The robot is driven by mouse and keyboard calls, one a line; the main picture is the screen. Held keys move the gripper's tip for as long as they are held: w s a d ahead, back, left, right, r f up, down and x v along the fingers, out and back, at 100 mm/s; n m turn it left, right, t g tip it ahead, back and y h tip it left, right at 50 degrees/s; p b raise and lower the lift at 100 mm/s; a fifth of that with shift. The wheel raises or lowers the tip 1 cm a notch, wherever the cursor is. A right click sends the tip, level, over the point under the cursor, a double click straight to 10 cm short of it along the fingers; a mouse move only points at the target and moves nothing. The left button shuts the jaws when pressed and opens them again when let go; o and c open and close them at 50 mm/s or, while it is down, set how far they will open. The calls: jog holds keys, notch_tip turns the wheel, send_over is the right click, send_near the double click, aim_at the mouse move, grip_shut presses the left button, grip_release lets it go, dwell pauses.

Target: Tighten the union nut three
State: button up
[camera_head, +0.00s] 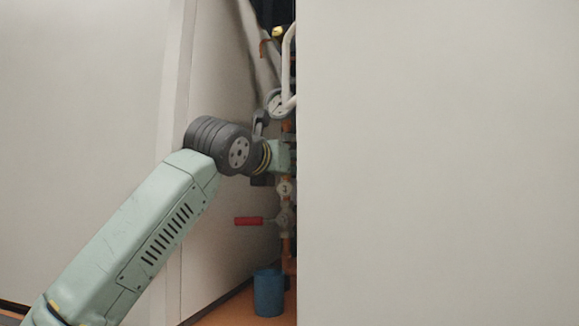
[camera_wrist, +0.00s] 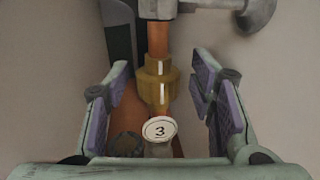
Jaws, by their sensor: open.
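In the wrist view the union nut (camera_wrist: 157,84) is a brass hex fitting on an upright copper pipe (camera_wrist: 158,40). A round white tag (camera_wrist: 159,129) marked 3 is just below it; the tag also shows in the head view (camera_head: 285,188). My gripper (camera_wrist: 160,95) is open, with one purple-padded finger on each side of the nut and a gap to it on both sides. In the head view my arm reaches into the narrow opening at the pipes, and the nut cannot be made out there.
A red lever handle (camera_head: 249,221) sticks out left below the tag. A blue bucket (camera_head: 268,292) stands on the floor below. A large pale panel (camera_head: 440,160) closes off the right side, and a pale wall (camera_head: 222,230) bounds the left. A grey metal fitting (camera_wrist: 200,8) crosses above the nut.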

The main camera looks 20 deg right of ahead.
jog(key=shift+f+b, duration=0.15)
jog(key=shift+b, duration=0.35)
jog(key=shift+n+t+y, duration=0.4)
jog(key=shift+y, duration=0.1)
jog(key=shift+s+a, duration=0.15)
jog(key=b+v, duration=0.6)
jog(key=v, duration=1.5)
jog(key=shift+s+a, duration=0.15)
jog(key=shift+s, duration=0.1)
